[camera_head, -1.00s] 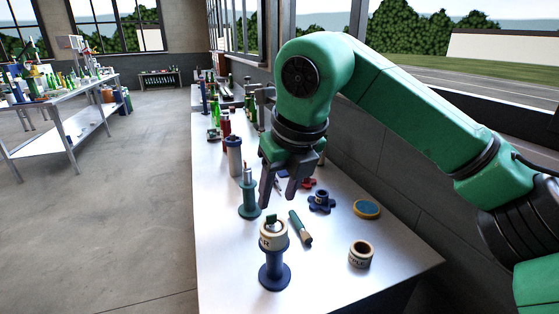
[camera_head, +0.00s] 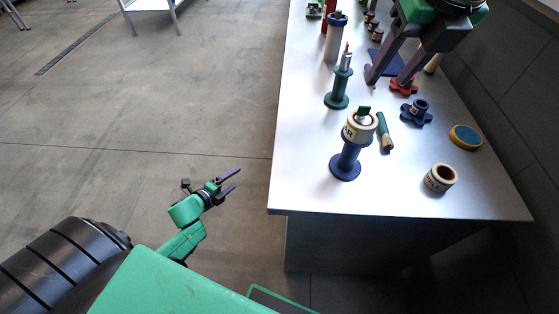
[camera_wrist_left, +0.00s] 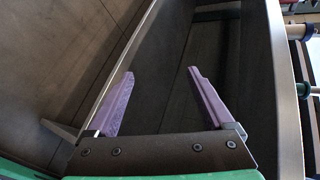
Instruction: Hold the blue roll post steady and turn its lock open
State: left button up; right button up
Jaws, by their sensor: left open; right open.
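The blue roll post (camera_head: 347,162) stands upright near the table's front left edge. A cream roll (camera_head: 358,128) with dark lettering sits on it, and a small green lock piece (camera_head: 364,111) shows on top. My left gripper (camera_head: 234,179) is open and empty, left of the table and clear of the post. In the left wrist view its two purple fingers (camera_wrist_left: 160,72) are spread with nothing between them. My right gripper (camera_head: 386,80) is open, pointing down over the table behind the post, apart from it. Whether the lock is open cannot be told.
A green post (camera_head: 339,92) stands behind the blue one. A green-handled brush (camera_head: 384,132), a blue knob (camera_head: 416,112), a red knob (camera_head: 404,86), a yellow-rimmed disc (camera_head: 465,137) and a loose cream roll (camera_head: 440,178) lie to the right. The table's front strip (camera_head: 400,203) is clear.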

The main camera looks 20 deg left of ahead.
pick_arm(q)
jog(key=w+d+r+m+t+h, duration=0.1)
jog(key=w+d+r+m+h, duration=0.2)
jog(key=r+m, duration=0.5)
jog(key=w+d+r+m+t+h, duration=0.1)
jog(key=w+d+r+m+h, duration=0.25)
jog(key=r, duration=0.65)
jog(key=m+g+h, duration=0.5)
jog(key=m+h, duration=0.1)
jog(key=m, duration=0.9)
send_near(343, 153)
jog(key=v, duration=0.5)
jog(key=shift+f, duration=0.35)
jog(key=shift+w+d, duration=0.1)
jog(key=shift+w, duration=0.1)
jog(key=x, duration=1.4)
jog(key=shift+r, duration=0.25)
grip_shut()
pick_arm(e)
jog(key=shift+w+f, duration=0.1)
jog(key=shift+w, duration=0.1)
